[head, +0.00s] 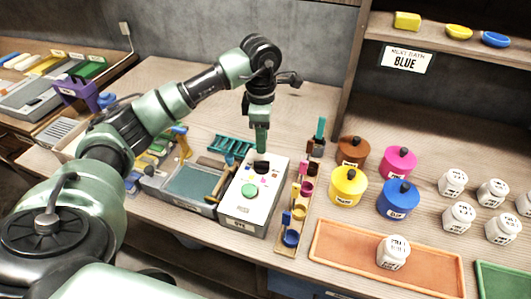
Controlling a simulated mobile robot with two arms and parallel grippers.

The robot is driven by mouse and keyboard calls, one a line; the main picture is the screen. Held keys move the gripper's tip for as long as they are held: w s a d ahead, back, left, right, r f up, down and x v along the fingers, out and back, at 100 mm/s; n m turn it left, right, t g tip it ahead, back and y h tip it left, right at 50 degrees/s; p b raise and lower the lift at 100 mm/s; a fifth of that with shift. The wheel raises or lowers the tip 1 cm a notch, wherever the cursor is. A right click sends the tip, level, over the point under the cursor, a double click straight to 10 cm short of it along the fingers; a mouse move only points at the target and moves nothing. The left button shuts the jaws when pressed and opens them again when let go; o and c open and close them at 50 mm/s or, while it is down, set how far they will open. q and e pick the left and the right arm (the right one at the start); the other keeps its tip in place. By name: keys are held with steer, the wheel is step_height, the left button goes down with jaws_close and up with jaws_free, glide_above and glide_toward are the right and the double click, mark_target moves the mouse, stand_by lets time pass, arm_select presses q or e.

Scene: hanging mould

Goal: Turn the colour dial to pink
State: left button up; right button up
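The colour dial is a black knob (261,167) at the back of a white box (243,212) on the bench. A round green button (249,190) is nearer the front of the box. My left gripper (261,149) points straight down at the knob, its tip just above or touching it; I cannot tell which. Its fingers show edge-on, so their gap is hidden. The knob's pointer is too small to read. My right gripper is out of view.
Left of the box are a grey tray (190,184) and a green rack (230,145). A wooden strip of small coloured cups (290,238) stands close on the right. Beyond are coloured lidded pots (348,187), white jars and an orange tray (335,253). A sign reads "next bath blue" (406,58).

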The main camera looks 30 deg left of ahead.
mark_target(262, 161)
arm_select(q)
steer(key=shift+s+a+f, duration=0.15)
steer(key=shift+f, duration=0.2)
step_height(262, 161, down, 7)
steer(key=shift+r+p, duration=0.1)
steer(key=shift+p, duration=0.8)
jaws_close()
